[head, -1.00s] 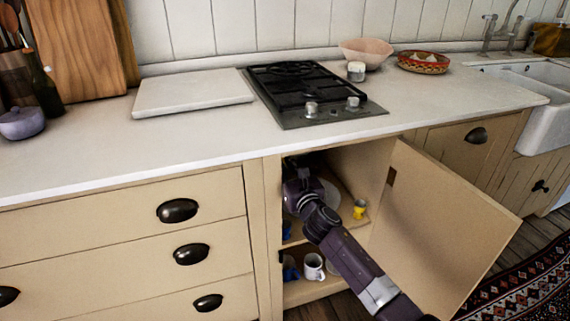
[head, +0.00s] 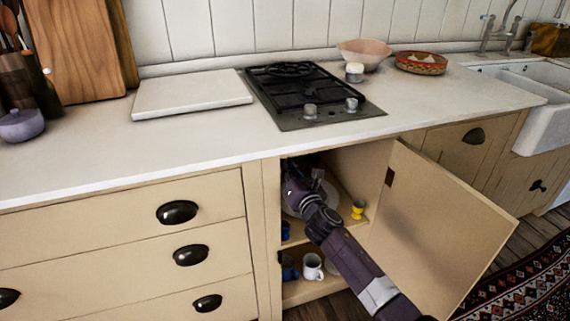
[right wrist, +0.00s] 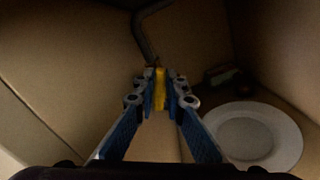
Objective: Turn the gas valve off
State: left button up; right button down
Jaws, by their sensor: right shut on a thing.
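A yellow valve handle (right wrist: 160,84) shows in the right wrist view, below a grey gas pipe (right wrist: 147,30) inside the dim cupboard. My right gripper (right wrist: 160,92) is shut on the yellow handle, with one blue-grey finger on each side. The handle points along the fingers, roughly in line with the pipe's lower end. In the head view my right arm reaches through the open cupboard door under the hob (head: 310,100); its fingertips and the valve are hidden there. My left gripper is not in view.
The open cupboard door (head: 440,225) stands to the right of my arm. A white plate (right wrist: 250,137) lies to the right of the gripper. A yellow cup (head: 358,209) stands on the upper shelf and a white mug (head: 312,267) on the lower one.

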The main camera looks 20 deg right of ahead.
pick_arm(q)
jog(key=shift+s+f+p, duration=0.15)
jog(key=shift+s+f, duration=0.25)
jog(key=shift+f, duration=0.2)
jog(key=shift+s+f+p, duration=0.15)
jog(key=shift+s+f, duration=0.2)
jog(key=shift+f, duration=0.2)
pick_arm(e)
jog(key=shift+d+f+m, duration=0.2)
jog(key=shift+f+m, duration=0.1)
jog(key=shift+m, duration=1.85)
jog(key=shift+d+f+m, duration=0.15)
jog(key=shift+f+m, duration=0.2)
jog(key=shift+m, duration=1.85)
jog(key=shift+d+f+m, duration=0.2)
jog(key=shift+f+m, duration=0.1)
jog(key=shift+m, duration=1.85)
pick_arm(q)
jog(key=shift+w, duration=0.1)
pick_arm(e)
jog(key=c, duration=2)
grip_release()
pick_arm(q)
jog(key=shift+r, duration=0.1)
pick_arm(e)
jog(key=s, duration=1.2)
jog(key=shift+d, duration=0.2)
